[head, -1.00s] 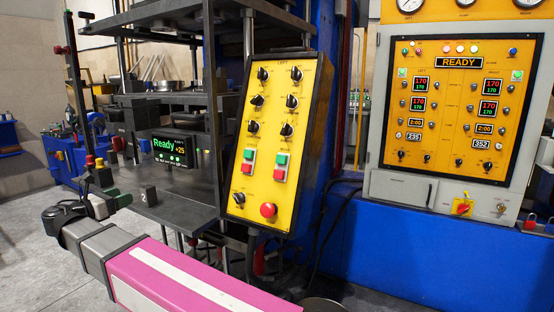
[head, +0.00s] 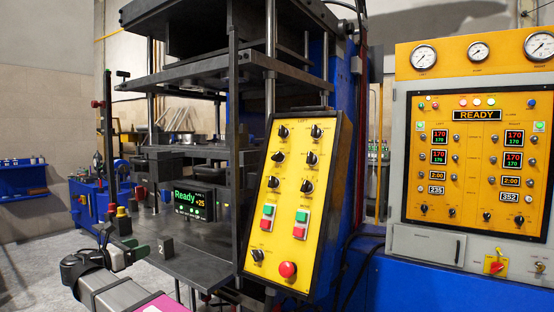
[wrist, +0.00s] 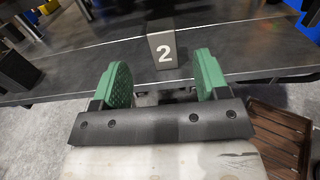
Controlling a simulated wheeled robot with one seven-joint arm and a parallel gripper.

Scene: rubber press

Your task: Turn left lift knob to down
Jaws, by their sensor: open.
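The yellow control panel (head: 297,200) in the head view carries two columns of black knobs and one more knob at the lower left. Its heading reads LEFT, but the small labels are too small to read, so I cannot tell which is the lift knob. A left-column knob (head: 277,157) and a right-column knob (head: 312,157) show clearly. My gripper (head: 136,246) is to the left of the panel and apart from it, by the press table. In the wrist view its green fingers (wrist: 163,80) are spread with nothing between them.
A dark block marked 2 (head: 166,247) stands on the press table (head: 210,262) ahead of my gripper; the wrist view shows it too (wrist: 163,43). A Ready display (head: 194,200) is behind it. Dark press posts stand between the table and panel. A gauge cabinet (head: 476,150) is at right.

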